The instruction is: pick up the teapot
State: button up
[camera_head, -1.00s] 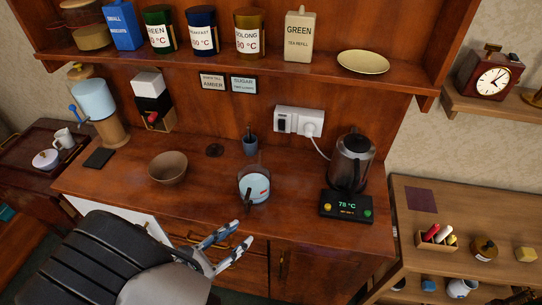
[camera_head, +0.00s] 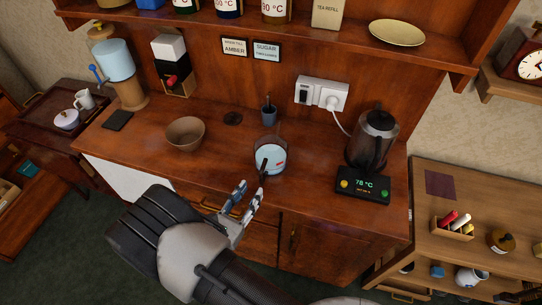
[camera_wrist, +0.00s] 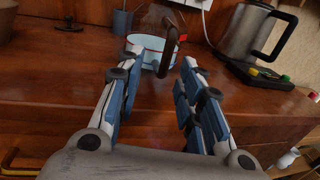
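The teapot (camera_head: 270,158) appears to be the clear glass vessel with pale blue-white contents and a dark handle, upright near the counter's front edge. In the wrist view the teapot (camera_wrist: 146,46) is straight ahead, its handle facing me and lying between the fingertips in the picture. My gripper (camera_head: 248,194) is open and empty, just in front of the handle. In the wrist view both fingers of my gripper (camera_wrist: 157,72) stand apart with nothing between them. I cannot tell the exact gap from fingertips to handle.
A metal kettle (camera_head: 372,142) stands right of the teapot, behind a black control base (camera_head: 363,187). A brown bowl (camera_head: 185,134) is to the left and a small dark cup (camera_head: 268,111) is behind. The wooden counter (camera_head: 222,160) is bare between bowl and teapot.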

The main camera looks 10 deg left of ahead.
aim_at(261, 182)
jog(key=x, duration=0.3)
jog(key=d+b+x, duration=0.1)
jog(key=x, duration=0.1)
jog(key=shift+w+r, duration=0.15)
jog(key=shift+w, duration=0.1)
jog(key=shift+w+d, duration=0.1)
jog(key=shift+w, duration=0.25)
jog(key=shift+c, duration=0.6)
grip_shut()
jog(key=shift+r, duration=0.1)
